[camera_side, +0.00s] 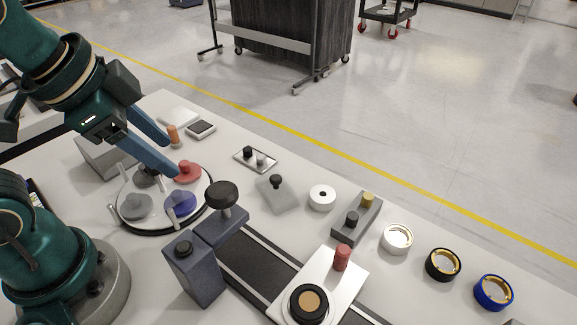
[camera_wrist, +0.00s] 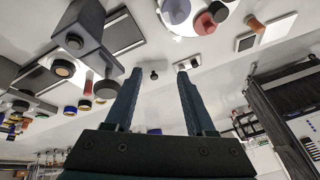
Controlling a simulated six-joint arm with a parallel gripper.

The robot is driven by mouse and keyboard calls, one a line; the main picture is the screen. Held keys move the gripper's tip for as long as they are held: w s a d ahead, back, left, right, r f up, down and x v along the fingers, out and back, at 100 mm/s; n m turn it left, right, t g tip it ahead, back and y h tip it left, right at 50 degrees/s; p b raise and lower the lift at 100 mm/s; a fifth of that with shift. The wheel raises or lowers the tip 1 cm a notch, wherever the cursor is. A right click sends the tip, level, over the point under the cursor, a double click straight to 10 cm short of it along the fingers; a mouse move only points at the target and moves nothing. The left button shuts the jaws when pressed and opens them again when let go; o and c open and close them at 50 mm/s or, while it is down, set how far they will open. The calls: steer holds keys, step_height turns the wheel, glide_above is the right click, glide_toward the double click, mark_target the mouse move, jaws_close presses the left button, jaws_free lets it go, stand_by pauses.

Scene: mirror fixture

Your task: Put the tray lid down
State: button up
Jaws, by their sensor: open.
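A grey plate with a black knob, which looks like the tray lid (camera_side: 280,198), lies on the white table near its middle in the side view. Beyond it is a small shallow tray (camera_side: 240,157) holding a black peg and a grey peg. My gripper (camera_side: 172,157) is open and empty, with its blue fingers above the round dish at the left, apart from the lid. In the wrist view my gripper (camera_wrist: 158,74) shows both fingers spread, with a small dark knob (camera_wrist: 154,76) between the tips. I cannot tell for sure whether that is the lid's knob.
A round dish with red, blue and grey knobbed pieces (camera_side: 180,204) sits under my gripper. Several rings line the right.

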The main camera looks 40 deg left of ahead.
steer(key=n, duration=0.2)
steer(key=s+n, duration=0.1)
steer(key=s+f+n, duration=0.1)
steer(key=n, duration=0.1)
steer(key=shift+a+n, duration=0.2)
steer(key=shift+n, duration=0.1)
